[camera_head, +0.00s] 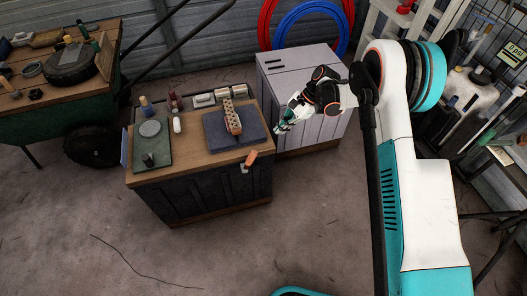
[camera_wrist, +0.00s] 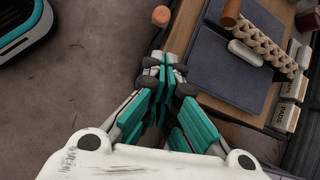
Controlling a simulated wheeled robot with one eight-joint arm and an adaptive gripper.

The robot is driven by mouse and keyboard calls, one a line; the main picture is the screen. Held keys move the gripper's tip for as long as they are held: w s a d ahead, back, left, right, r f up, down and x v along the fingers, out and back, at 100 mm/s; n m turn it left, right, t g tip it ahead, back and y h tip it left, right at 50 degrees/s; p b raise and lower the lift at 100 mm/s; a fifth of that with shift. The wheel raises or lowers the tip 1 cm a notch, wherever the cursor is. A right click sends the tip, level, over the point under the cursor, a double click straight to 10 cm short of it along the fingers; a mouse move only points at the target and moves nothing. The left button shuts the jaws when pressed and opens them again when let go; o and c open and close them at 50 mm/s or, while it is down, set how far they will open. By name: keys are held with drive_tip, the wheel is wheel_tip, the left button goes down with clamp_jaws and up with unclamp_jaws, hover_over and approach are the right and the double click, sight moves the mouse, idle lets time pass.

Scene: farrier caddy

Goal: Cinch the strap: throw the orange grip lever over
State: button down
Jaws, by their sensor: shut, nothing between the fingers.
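The orange grip lever (camera_head: 251,158) sticks up at the front edge of the dark wood-topped caddy (camera_head: 190,183), near its right corner, with a small metal part below it. In the wrist view the orange grip (camera_wrist: 161,15) shows end-on beyond my fingertips, apart from them. My gripper (camera_head: 281,127) is shut and empty, to the right of the caddy and beside its right edge. In the wrist view my gripper (camera_wrist: 166,62) has its teal fingers together. I cannot make out the strap clearly.
A dark pad (camera_head: 216,142) with a braided tan piece (camera_head: 232,118) lies on the caddy top, near my gripper. A green mat (camera_head: 150,158) lies to its left. A grey cabinet (camera_head: 300,65) stands behind right. The floor (camera_head: 200,245) in front is clear.

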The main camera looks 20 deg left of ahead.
approach(263, 152)
wheel_tip(263, 152, up, 2)
drive_tip(key=s, duration=0.2)
drive_tip(key=shift+g, duration=0.3)
drive_tip(key=b+x, duration=0.3)
drive_tip(key=x, duration=0.6)
drive_tip(key=shift+w+d+f+b, duration=0.1)
drive_tip(key=shift+w+f+b, duration=0.1)
drive_tip(key=shift+b, duration=0.2)
drive_tip(key=shift+s, duration=0.1)
